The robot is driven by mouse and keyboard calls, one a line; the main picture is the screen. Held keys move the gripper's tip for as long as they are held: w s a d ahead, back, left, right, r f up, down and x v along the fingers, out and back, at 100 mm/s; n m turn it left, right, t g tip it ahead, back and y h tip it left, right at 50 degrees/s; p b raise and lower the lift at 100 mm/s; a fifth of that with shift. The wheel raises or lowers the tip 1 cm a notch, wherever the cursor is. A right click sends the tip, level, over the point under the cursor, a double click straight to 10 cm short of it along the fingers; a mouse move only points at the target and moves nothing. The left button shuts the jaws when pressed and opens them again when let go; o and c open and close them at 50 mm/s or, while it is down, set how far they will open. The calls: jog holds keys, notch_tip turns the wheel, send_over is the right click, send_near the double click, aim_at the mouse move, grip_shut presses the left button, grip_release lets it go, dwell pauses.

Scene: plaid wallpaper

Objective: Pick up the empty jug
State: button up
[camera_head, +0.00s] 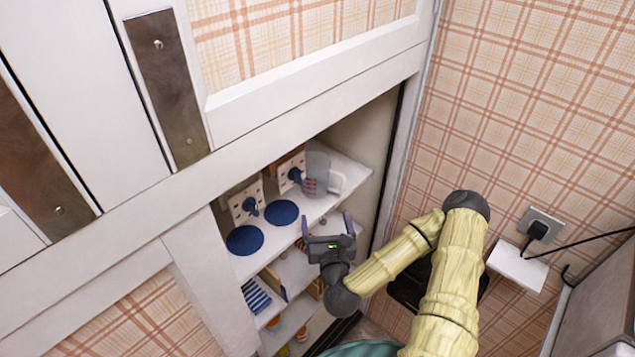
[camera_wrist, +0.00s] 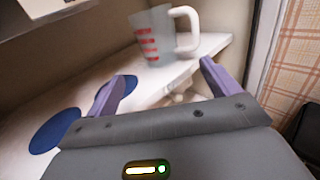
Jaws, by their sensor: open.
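The jug (camera_head: 319,174) is a translucent measuring jug with red markings and a white handle. It stands upright on the top shelf (camera_head: 345,172) of the alcove, near the right end. In the wrist view the jug (camera_wrist: 156,36) is ahead of my gripper, its handle pointing right. My gripper (camera_head: 328,225) is open and empty, in front of the shelf and short of the jug. Its two purple fingers (camera_wrist: 157,82) show on either side in the wrist view, with the jug beyond and between them. I cannot see inside the jug.
Blue discs (camera_head: 244,240) and socket plates with dark blue plugs (camera_head: 247,206) are on the same shelf, left of the jug. Lower shelves hold a blue striped item (camera_head: 256,296) and other things. The alcove's right wall (camera_head: 372,130) is close to the jug.

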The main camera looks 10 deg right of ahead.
aim_at(316, 187)
jog(key=w, duration=1)
jog(key=shift+w+a+r+p, duration=0.15)
jog(key=shift+w+r+p, duration=0.05)
jog(key=shift+w+p, duration=0.2)
jog(key=shift+w+f, duration=0.1)
jog(key=shift+w, duration=0.05)
